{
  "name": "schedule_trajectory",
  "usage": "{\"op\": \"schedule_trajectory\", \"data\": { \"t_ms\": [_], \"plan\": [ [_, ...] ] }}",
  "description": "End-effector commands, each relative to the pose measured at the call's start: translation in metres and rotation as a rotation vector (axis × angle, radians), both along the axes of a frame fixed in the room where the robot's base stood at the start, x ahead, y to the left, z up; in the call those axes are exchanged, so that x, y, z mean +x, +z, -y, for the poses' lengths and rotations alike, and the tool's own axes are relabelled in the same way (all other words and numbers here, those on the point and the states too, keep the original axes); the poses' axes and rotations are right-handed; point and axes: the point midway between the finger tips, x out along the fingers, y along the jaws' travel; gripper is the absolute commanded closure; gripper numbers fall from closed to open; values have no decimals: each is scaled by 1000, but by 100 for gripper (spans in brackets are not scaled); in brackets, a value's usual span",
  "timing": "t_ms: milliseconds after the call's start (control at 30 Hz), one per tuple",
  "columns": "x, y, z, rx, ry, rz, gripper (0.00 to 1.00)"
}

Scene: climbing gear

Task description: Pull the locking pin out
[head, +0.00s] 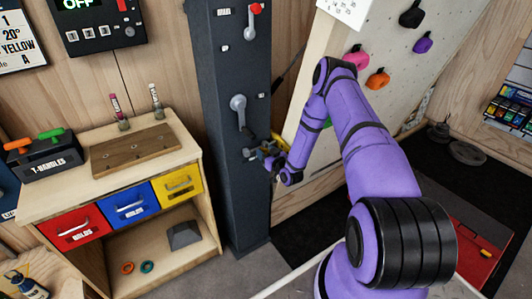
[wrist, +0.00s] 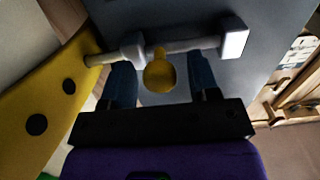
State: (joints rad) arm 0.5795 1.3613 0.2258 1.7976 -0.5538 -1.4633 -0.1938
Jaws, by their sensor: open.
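My gripper (head: 268,157) is at the dark grey column (head: 232,190), low on its right side, near a small yellow part (head: 279,142). In the wrist view my open gripper (wrist: 161,78) has its two blue fingers on either side of a rounded yellow knob (wrist: 159,72), which looks like the locking pin's head. A gap shows between the knob and each finger. Behind the knob runs a pale grey rod (wrist: 190,46) with a block at its right end. The rod meets a yellow plate with dark holes (wrist: 62,88) at left.
Grey levers (head: 239,108) stick out of the column above my gripper. A pale climbing wall (head: 345,65) with coloured holds stands close on the right. A wooden bench (head: 185,150) with coloured drawers is at the left.

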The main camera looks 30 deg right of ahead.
Motion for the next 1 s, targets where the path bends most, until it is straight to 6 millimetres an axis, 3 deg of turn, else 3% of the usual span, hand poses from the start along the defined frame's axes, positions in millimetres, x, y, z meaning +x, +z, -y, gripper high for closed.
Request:
{"op": "schedule_trajectory", "data": {
  "t_ms": [67,200,300,467,733,1000],
  "plan": [
    [0,0,0,0,0,0,49],
    [0,0,0,0,0,0,82],
    [0,0,0,0,0,0,100],
    [0,0,-5,1,1,0,100],
    [-2,0,-44,2,3,0,100],
    [-2,0,-47,2,4,0,100]
  ]
}}
